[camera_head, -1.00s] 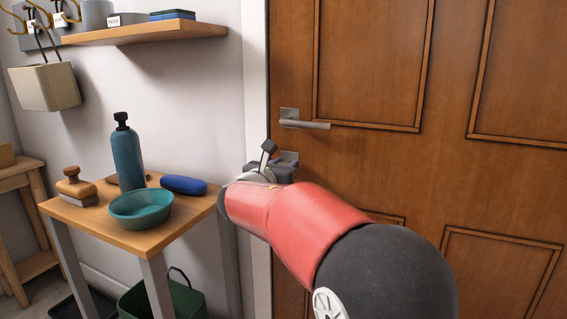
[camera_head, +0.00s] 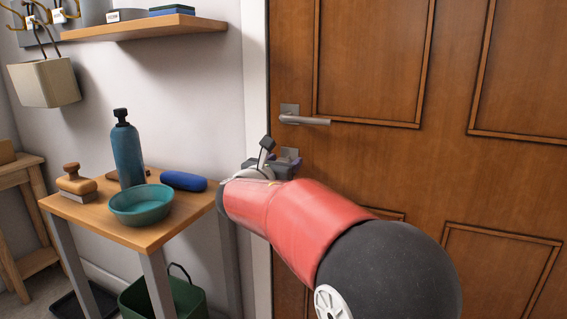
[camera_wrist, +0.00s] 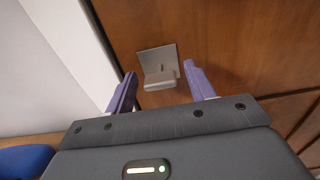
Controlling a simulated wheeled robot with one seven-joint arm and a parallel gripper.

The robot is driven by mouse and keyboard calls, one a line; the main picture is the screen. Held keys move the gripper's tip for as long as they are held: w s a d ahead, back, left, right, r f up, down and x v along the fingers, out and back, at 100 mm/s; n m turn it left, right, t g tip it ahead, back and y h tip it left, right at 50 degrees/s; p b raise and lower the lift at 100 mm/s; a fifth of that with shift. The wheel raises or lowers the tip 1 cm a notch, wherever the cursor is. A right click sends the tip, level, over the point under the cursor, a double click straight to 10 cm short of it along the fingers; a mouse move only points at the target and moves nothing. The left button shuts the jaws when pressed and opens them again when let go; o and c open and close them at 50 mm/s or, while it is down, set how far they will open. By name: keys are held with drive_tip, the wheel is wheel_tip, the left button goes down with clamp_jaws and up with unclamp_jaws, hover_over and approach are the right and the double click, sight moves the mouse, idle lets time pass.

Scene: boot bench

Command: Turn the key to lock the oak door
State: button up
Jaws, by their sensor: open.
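The brown oak door (camera_head: 375,60) stands shut in its white frame, with a metal lever handle (camera_head: 303,119). Below the handle is a small square lock plate (camera_head: 290,153), partly hidden by my gripper in the head view. In the wrist view the plate (camera_wrist: 158,56) shows a grey block-like piece (camera_wrist: 161,80) standing out from it, which looks like the key. My gripper (camera_wrist: 162,88) is open, with one purple finger on each side of that piece. The piece appears apart from both fingers; how deep it sits between them is hard to tell.
Left of the door is a small wooden bench (camera_head: 108,222) with a teal bowl (camera_head: 141,205), blue bottle (camera_head: 127,152), brush (camera_head: 75,181) and blue case (camera_head: 183,181). A wall shelf (camera_head: 125,31) is above. A green bin (camera_head: 178,297) stands below.

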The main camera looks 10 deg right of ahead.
drive_tip(key=v, duration=0.7)
drive_tip(key=shift+s+b, duration=0.15)
drive_tip(key=shift+b, duration=0.3)
drive_tip(key=shift+a, duration=0.1)
drive_tip(key=s+d+f+m+g+y, duration=0.1)
drive_tip(key=s+d+f+m+g, duration=0.2)
drive_tip(key=s+d+f+m, duration=0.25)
drive_tip(key=s+d+f+m+g+y, duration=0.1)
drive_tip(key=s+d+f+m+g, duration=0.3)
drive_tip(key=s+m, duration=0.4)
drive_tip(key=s+a+f+m+g+y, duration=0.1)
drive_tip(key=s+a+f+m+y, duration=0.1)
drive_tip(key=s+f+m+y, duration=0.2)
drive_tip(key=s+a+f+m+g+y, duration=0.1)
drive_tip(key=s+a+f+m+y, duration=0.2)
drive_tip(key=s+m, duration=0.8)
drive_tip(key=s+f+y, duration=0.1)
drive_tip(key=s+f, duration=0.1)
drive_tip(key=s, duration=0.1)
drive_tip(key=shift+s+f+y, duration=0.15)
drive_tip(key=shift+f+y, duration=0.15)
drive_tip(key=shift+f, duration=0.1)
